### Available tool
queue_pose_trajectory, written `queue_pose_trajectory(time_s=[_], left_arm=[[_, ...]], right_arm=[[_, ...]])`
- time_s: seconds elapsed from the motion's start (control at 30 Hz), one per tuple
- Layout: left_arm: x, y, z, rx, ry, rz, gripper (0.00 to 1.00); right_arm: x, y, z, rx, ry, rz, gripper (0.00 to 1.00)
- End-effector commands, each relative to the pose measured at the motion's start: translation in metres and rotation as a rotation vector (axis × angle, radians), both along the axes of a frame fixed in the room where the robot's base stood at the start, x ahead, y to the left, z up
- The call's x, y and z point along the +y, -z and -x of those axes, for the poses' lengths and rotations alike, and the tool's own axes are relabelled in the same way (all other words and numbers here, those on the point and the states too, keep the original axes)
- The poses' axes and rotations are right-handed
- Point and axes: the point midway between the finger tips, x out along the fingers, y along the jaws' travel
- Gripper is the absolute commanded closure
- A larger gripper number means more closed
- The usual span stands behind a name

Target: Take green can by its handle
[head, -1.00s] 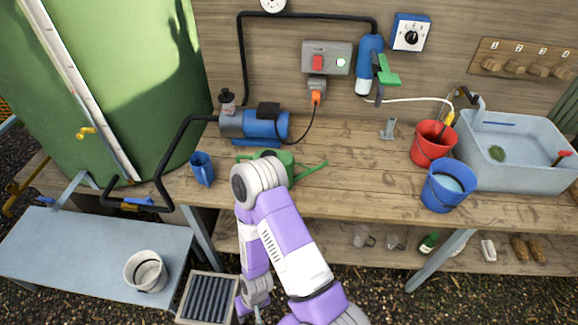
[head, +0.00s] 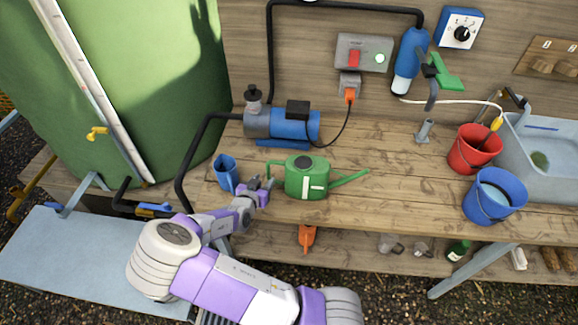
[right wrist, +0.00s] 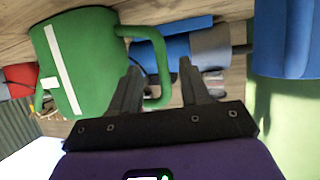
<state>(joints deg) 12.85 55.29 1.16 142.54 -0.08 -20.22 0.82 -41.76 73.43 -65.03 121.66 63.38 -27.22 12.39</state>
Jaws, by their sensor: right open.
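The green can (head: 307,178) is a watering can with a white stripe. It stands upright on the wooden bench, its spout pointing right and its handle on the left. My right gripper (head: 262,183) is at the can's left side, by the handle. In the right wrist view the can (right wrist: 85,60) is on the left and its loop handle (right wrist: 160,62) reaches between the open fingers of the gripper (right wrist: 160,75). The handle's outer bar is near the fingers; I cannot tell whether they touch. My left gripper is not in view.
A blue jug (head: 226,173) stands just left of my right gripper. The blue pump (head: 290,123) is behind the can. A red bucket (head: 474,150) and a blue bucket (head: 493,195) stand on the right. The bench between the spout and the buckets is clear.

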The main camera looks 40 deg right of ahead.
Motion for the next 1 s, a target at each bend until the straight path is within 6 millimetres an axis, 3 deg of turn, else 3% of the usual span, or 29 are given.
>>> queue_pose_trajectory(time_s=[0.6,0.9,1.0], left_arm=[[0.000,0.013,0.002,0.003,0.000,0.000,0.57],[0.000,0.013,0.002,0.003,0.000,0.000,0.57],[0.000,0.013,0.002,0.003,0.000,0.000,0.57]], right_arm=[[-0.058,0.023,-0.033,0.000,0.002,-0.001,0.54],[-0.063,0.024,-0.036,0.002,0.001,0.000,0.54],[-0.062,0.024,-0.035,0.002,0.001,0.000,0.68]])
